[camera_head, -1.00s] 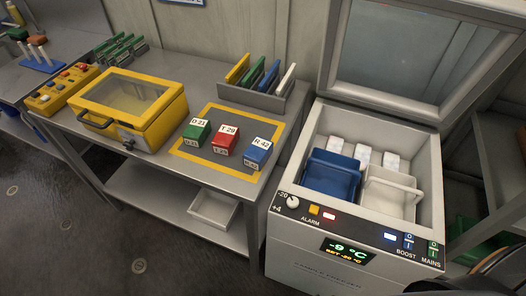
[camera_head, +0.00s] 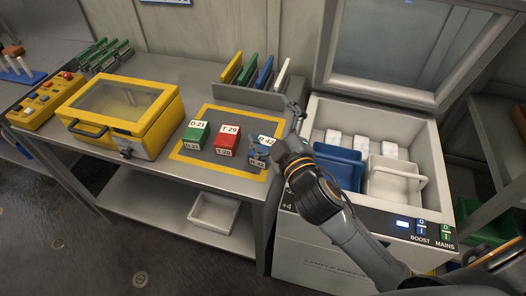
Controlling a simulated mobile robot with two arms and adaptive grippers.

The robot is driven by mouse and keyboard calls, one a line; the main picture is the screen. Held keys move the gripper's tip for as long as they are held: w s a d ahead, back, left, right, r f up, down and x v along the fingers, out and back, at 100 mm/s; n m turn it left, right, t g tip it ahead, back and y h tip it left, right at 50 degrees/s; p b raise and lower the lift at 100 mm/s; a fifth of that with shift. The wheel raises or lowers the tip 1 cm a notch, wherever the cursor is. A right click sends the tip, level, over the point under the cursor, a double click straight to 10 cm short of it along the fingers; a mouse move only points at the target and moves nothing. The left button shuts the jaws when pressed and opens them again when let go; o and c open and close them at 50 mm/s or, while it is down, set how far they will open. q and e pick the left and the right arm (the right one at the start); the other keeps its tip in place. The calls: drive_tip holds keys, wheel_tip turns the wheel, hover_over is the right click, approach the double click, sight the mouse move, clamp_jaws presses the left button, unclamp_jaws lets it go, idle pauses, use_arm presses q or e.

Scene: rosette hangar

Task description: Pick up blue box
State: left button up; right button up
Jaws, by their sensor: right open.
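The blue box (camera_head: 265,141), labelled R 42, stands at the right end of a row of three boxes inside the yellow-bordered mat (camera_head: 184,150) on the bench. My right gripper (camera_head: 277,130) reaches in from the lower right and is open. One finger is in front of the blue box and hides part of it; the other is up to the right, behind the box. I cannot tell whether a finger touches the box. My left gripper is not in view.
A red box (camera_head: 228,138) and a green box (camera_head: 196,134) stand left of the blue one. A rack (camera_head: 248,95) with coloured plates is behind. The open freezer (camera_head: 427,139) with blue and white bins stands right. A yellow case (camera_head: 124,110) is left.

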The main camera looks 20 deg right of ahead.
drive_tip(key=s+a+r+n+g+y, duration=0.1)
drive_tip(key=a+r+n+g+y, duration=0.1)
drive_tip(key=a+r+n+y, duration=0.45)
drive_tip(key=a+r+n+g+y, duration=0.1)
drive_tip(key=a+n+g+y, duration=0.3)
drive_tip(key=n, duration=0.6)
drive_tip(key=s+a+r+n+g+y, duration=0.1)
drive_tip(key=a+r+n+y, duration=0.2)
drive_tip(key=a+n+y, duration=0.35)
drive_tip(key=n+g+h, duration=0.8)
drive_tip(key=n+h, duration=0.5)
drive_tip(key=h, duration=0.2)
approach(265, 146)
drive_tip(key=p+x, duration=0.2)
drive_tip(key=x, duration=0.4)
drive_tip(key=shift+s+f, duration=0.1)
drive_tip(key=shift+s, duration=0.1)
drive_tip(key=p+x, duration=0.2)
drive_tip(key=x, duration=0.2)
drive_tip(key=shift+w+a+f, duration=0.15)
drive_tip(key=shift+w+f, duration=0.05)
drive_tip(key=shift+w, duration=0.05)
drive_tip(key=shift+w+a+f, duration=0.1)
drive_tip(key=shift+f, duration=0.25)
